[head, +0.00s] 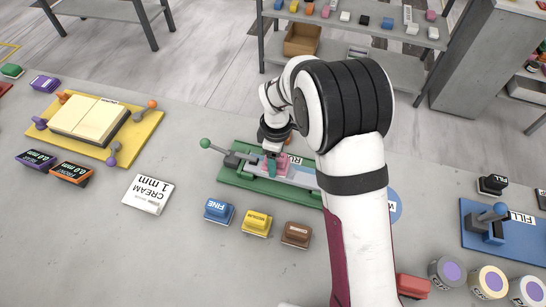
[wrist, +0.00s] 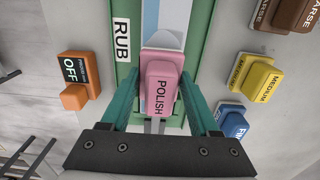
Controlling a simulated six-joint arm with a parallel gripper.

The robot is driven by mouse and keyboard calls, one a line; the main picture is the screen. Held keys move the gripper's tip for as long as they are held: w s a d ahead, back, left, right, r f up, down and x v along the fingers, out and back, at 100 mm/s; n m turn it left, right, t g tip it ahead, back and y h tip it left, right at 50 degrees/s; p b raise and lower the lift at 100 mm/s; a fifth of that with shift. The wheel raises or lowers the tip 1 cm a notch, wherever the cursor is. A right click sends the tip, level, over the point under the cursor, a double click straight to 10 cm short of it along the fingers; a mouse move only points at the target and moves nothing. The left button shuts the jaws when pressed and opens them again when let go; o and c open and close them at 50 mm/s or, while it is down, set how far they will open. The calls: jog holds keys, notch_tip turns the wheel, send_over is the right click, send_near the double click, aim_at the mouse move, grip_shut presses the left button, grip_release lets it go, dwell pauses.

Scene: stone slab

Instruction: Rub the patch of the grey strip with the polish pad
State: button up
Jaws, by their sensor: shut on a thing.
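The pink polish pad (wrist: 166,90), labelled POLISH, is held between the green fingers of my gripper (wrist: 160,100) in the wrist view. In the head view the pad (head: 284,164) and gripper (head: 271,163) are over the grey strip (head: 303,178) in the green RUB fixture (head: 232,179). The pad appears on or just above the strip; contact cannot be told. The strip also shows in the wrist view, with a light blue part (wrist: 151,18) beyond the pad. My arm hides the fixture's right part. The patch cannot be made out clearly.
Blue FINE (head: 219,211), yellow MEDIUM (head: 257,223) and brown (head: 297,234) blocks stand in front of the fixture. A green-knobbed lever (head: 206,144) is at its left end. A CREAM 1 mm block (head: 148,194) lies further left. The slab between is clear.

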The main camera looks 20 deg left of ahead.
aim_at(287, 166)
jog(key=d, duration=0.2)
jog(key=shift+d+r, duration=0.1)
jog(key=shift+d, duration=2.1)
jog(key=shift+a, duration=1.85)
jog(key=shift+a+f, duration=0.15)
jog(key=shift+a, duration=0.75)
jog(key=shift+a+f, duration=0.1)
jog(key=shift+a, duration=0.75)
jog(key=shift+d+r, duration=0.2)
jog(key=shift+d, duration=3.45)
jog(key=shift+a+f, duration=0.15)
jog(key=shift+a, duration=3.45)
jog(key=shift+d, duration=3.65)
jog(key=shift+a+r, duration=0.1)
jog(key=shift+r, duration=3)
